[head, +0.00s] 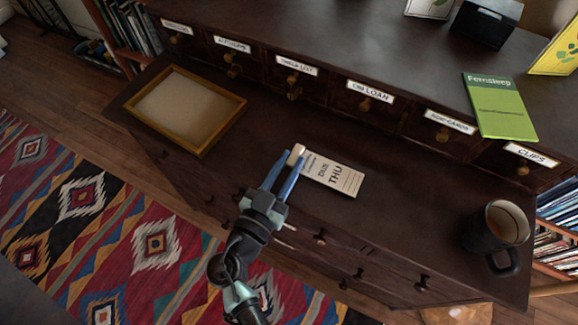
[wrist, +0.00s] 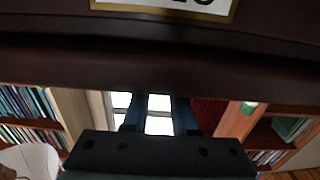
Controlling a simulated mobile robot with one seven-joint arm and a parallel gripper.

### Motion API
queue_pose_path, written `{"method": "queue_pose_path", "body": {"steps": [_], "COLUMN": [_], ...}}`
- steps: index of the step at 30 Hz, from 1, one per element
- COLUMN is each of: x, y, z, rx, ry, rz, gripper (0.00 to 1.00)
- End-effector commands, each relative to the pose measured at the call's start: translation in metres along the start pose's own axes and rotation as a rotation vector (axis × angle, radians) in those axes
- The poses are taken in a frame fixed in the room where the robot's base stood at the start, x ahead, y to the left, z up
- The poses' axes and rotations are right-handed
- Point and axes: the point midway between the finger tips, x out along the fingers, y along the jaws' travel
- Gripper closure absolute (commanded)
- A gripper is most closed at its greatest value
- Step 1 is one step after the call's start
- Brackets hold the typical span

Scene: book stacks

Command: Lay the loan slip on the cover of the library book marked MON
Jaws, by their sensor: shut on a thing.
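The loan slip (head: 333,174) is a pale card with "DUE THU" printed on it and a cream block (head: 296,154) at its left end. It shows over the dark lower desk top in the head view; whether it touches the wood I cannot tell. My gripper (head: 286,168) is shut on the slip at this block end, its blue fingers either side. In the wrist view the fingers (wrist: 158,112) show with pale shapes between them, and the slip is not clear there. No book marked MON shows in either view.
A wooden tray (head: 238,106) lies at the left of the desk top. A dark mug (head: 485,241) stands at the right. A green book, "Fernsleep" (head: 499,108), lies on the upper ledge above labelled drawers. The desk between slip and mug is clear.

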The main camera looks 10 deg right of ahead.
Motion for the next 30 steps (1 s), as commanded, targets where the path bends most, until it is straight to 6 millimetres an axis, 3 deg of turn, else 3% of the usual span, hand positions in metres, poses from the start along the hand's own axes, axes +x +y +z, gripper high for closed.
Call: {"method": "queue_pose_path", "body": {"steps": [3, 16, 17, 21, 30], "x": [0.0001, 0.0002, 0.0001, 0.0000, 0.0000], "y": [-0.0001, 0.0001, -0.0001, -0.0001, -0.0001], "z": [0.0097, 0.0142, 0.0126, 0.0122, 0.0113], "rx": [0.000, 0.001, 0.001, 0.001, 0.001], "ry": [0.001, 0.001, 0.001, 0.001, 0.001], "rz": [0.000, 0.000, 0.000, -0.001, -0.001], "gripper": [1.00, 1.00, 0.69, 0.44, 0.44]}}
